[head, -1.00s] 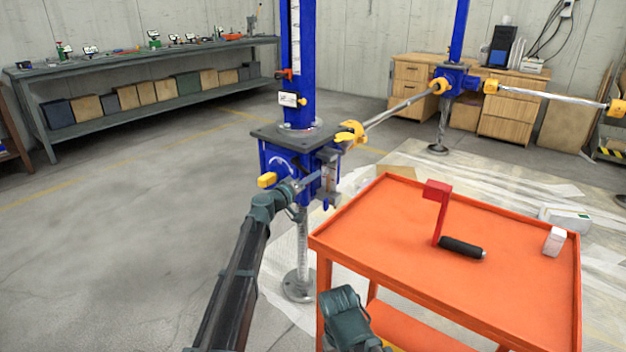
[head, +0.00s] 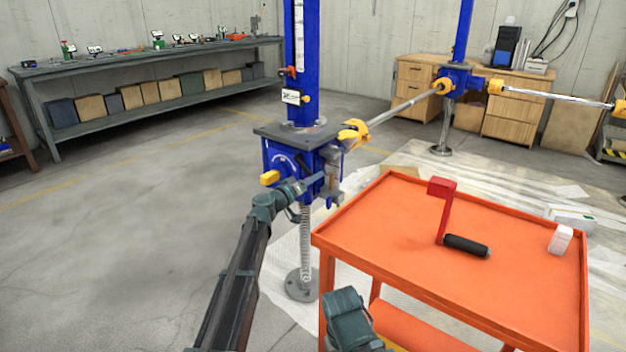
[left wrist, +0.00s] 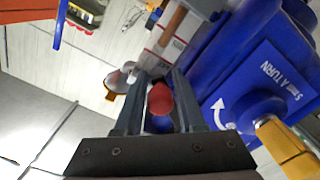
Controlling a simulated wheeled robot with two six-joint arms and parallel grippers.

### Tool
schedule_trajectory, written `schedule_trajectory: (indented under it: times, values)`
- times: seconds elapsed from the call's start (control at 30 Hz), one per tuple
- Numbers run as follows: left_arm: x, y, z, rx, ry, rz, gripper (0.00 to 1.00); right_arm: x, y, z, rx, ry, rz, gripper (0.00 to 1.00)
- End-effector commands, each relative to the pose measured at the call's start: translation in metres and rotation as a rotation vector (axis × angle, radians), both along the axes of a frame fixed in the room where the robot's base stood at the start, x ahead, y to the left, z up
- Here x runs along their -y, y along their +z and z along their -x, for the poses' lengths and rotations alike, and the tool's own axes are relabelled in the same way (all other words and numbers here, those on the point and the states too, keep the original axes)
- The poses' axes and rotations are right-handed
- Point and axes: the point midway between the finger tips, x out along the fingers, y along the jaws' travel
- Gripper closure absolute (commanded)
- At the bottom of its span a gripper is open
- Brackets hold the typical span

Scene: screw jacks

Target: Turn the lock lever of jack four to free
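The blue jack (head: 283,155) with a yellow knob (head: 269,178) stands left of the cart; its tag (head: 291,97) is too small to read. My left gripper (head: 318,181) is at the right front of its gearbox. In the left wrist view, a red ball knob (left wrist: 160,98), seemingly the lever's end, sits between the fingers of my left gripper (left wrist: 160,90). A narrow gap shows beside the knob, so the fingers look open around it. The lever's shaft is mostly hidden. The fingers of my right gripper are out of view.
An orange cart (head: 400,262) stands close on the right, with a red crank with black grip (head: 466,245) and a white box (head: 560,239) on it. A drive shaft (head: 400,106) runs from the jack to another blue jack (head: 458,78). The floor at left is clear.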

Motion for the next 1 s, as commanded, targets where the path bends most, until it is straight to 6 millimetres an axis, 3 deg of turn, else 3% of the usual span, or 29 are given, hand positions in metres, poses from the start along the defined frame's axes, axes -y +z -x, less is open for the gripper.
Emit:
schedule_trajectory:
  times: [0.1,0.47,1.0]
  values:
    - [0.0,0.0,0.0,-0.001,0.0,0.001,0.44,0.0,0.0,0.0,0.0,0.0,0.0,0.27]
    - [-0.005,0.0,0.008,-0.001,0.001,0.0,0.44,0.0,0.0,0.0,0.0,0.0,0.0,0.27]
    - [-0.066,0.0,0.094,-0.001,0.001,0.0,0.44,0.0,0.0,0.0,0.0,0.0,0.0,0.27]
